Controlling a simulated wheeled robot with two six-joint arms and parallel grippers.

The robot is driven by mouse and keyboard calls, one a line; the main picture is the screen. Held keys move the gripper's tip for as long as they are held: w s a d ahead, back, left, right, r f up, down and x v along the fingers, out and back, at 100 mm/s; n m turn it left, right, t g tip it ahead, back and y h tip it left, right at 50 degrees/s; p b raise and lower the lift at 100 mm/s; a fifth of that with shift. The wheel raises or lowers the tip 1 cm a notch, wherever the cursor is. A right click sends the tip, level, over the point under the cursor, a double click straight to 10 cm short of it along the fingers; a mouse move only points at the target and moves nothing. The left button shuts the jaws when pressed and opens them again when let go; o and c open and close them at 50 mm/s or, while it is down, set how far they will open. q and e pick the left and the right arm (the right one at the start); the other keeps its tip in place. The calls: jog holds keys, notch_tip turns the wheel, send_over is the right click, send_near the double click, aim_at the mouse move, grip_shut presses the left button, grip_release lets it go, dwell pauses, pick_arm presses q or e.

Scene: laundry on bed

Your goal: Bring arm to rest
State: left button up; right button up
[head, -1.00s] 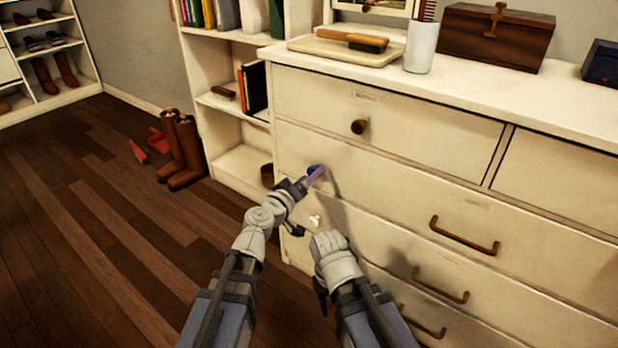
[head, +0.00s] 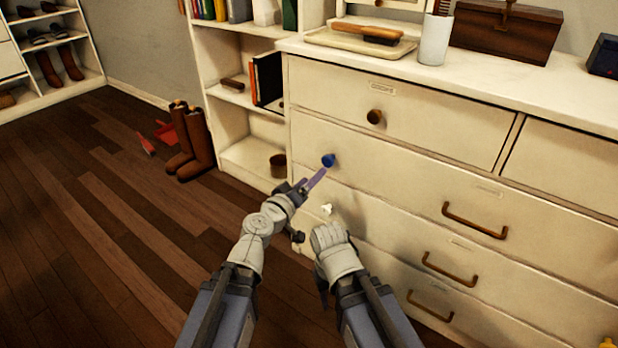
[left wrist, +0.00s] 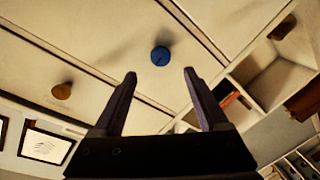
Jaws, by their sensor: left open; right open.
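My left gripper (head: 316,180) is in front of the dresser (head: 340,115), its purple fingers pointing at the blue knob (head: 328,160) of the second drawer. In the left wrist view the two fingers (left wrist: 158,88) are apart with nothing between them. The blue knob (left wrist: 160,56) shows beyond the tips, with a gap. My right arm is bent low beside the left one, its pale wrist in front of the lower drawers. My right gripper (head: 323,292) is mostly hidden by that arm; its fingers do not show clearly and I see nothing held.
A white knob (head: 326,209) and brown handles (head: 474,220) stick out from the dresser front. A tray with a brush (head: 367,33), a white cup (head: 434,40) and a wooden box (head: 506,30) stand on top. Boots (head: 190,143) stand by the bookshelf (head: 240,120).

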pick_arm(q)
jog(key=shift+w, duration=0.1)
jog(key=s+a+f+m+g+y, duration=0.1)
jog(key=s+a+f+m+g, duration=0.1)
jog(key=s+f+g, duration=0.35)
jog(key=s+a+f+m+g+y, duration=0.1)
jog(key=s+a+f+m+g, duration=0.15)
jog(key=f, duration=0.65)
jog(key=s+a+f+n+g+y+p, duration=0.1)
jog(key=s+a+f+g+y, duration=0.1)
jog(key=s+a+g+y, duration=0.3)
jog(key=s+a+f+n+g+y, duration=0.1)
jog(key=s+a+f, duration=0.15)
jog(key=a, duration=0.45)
jog(key=s+d+r+m+g+y+p, duration=0.1)
jog(key=s+d+r+m+p, duration=0.45)
jog(key=d+r+p, duration=0.65)
notch_tip(320, 180, up, 38)
jog(key=a+n+p, duration=0.1)
jog(key=p, duration=3.6)
jog(key=shift+s+a+f, duration=0.15)
jog(key=shift+s+f, duration=0.1)
